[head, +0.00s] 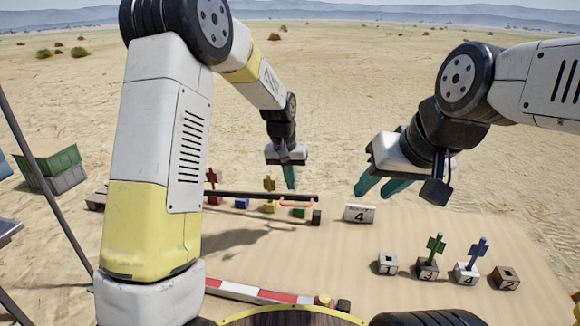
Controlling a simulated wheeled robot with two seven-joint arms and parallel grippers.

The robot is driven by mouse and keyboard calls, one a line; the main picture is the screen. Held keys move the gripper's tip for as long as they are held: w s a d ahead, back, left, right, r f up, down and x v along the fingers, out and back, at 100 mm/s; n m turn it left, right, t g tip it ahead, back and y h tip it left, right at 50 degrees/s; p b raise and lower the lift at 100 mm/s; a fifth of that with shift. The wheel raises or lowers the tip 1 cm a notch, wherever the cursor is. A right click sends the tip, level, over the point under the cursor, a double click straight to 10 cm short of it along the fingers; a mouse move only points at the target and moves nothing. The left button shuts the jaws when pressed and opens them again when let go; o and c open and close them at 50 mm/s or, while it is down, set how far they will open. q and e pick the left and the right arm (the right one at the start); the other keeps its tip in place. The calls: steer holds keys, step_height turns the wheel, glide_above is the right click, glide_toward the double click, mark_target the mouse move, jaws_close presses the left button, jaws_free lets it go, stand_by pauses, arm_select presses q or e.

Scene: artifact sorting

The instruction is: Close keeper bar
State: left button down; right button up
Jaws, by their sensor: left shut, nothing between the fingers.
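The keeper bar (240,194) is a long dark bar that lies across the small rack of coloured pieces. An orange handle-like piece (297,204) shows near its right end. My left gripper (290,188) points down with its teal fingers together and empty. Its tips show just above the bar's right part in the picture; I cannot tell whether they touch it. My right gripper (377,192) is open and empty, with its teal fingers apart, to the right of the bar and above the sign. My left arm hides part of the rack's left side.
A white sign (360,213) marked 4 stands right of the rack. Numbered blocks stand further right, two bearing a green figure (436,245) and a blue figure (478,249). A red-and-white barrier (258,294) lies in front.

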arm_select(q)
step_height(320, 180, down, 6)
steer(key=w, duration=0.1)
steer(key=shift+d+f, duration=0.2)
steer(key=shift+d, duration=0.2)
